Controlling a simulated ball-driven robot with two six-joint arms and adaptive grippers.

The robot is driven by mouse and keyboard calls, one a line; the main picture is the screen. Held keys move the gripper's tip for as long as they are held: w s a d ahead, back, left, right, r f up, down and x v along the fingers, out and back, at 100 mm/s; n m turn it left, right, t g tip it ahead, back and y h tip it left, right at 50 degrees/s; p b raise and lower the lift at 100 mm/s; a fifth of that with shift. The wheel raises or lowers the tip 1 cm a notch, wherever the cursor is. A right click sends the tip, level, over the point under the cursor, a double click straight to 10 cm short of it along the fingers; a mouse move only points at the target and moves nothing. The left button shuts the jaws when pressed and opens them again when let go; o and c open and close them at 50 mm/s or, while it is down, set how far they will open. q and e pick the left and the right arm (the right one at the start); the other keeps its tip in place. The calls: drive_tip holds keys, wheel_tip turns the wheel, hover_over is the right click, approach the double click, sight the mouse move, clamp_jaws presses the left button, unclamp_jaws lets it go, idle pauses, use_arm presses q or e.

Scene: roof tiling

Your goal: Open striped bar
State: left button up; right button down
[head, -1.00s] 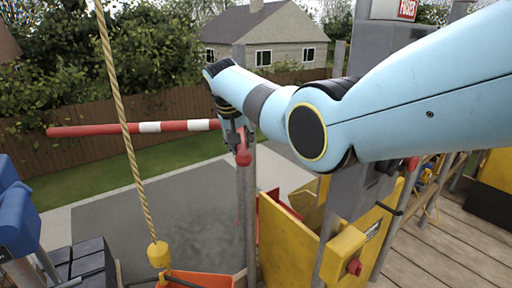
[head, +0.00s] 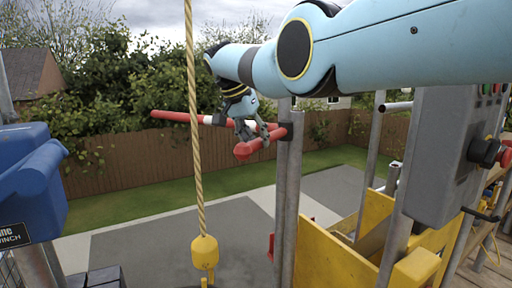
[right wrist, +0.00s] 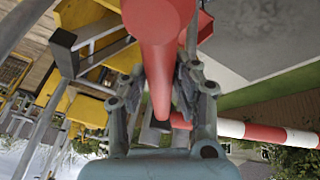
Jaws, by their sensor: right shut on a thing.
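The striped bar (head: 215,120), red with white bands, runs level to the left from a grey post (head: 288,180) in the head view. A short thick red handle (head: 246,151) at its post end sticks out toward me, at an angle to the bar. My right gripper (head: 252,131) is at this handle, close to the post. In the right wrist view the fingers of my right gripper (right wrist: 160,105) stand on both sides of the red handle (right wrist: 158,50), shut on it. The striped bar (right wrist: 275,135) goes off to the right there. My left gripper is not in view.
A rope (head: 195,110) with a yellow weight (head: 204,252) hangs in front of the bar. A blue winch (head: 35,185) is at the left. Yellow panels (head: 325,250) and a grey control box (head: 450,150) stand at the right. Grey paving lies beyond.

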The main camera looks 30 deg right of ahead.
idle(0.3)
drive_tip(key=c, duration=1)
unclamp_jaws()
drive_tip(key=shift+d, duration=0.1)
drive_tip(key=shift+r, duration=0.15)
drive_tip(key=v, duration=1.1)
drive_tip(key=shift+a+r, duration=0.25)
drive_tip(key=shift+r, duration=0.1)
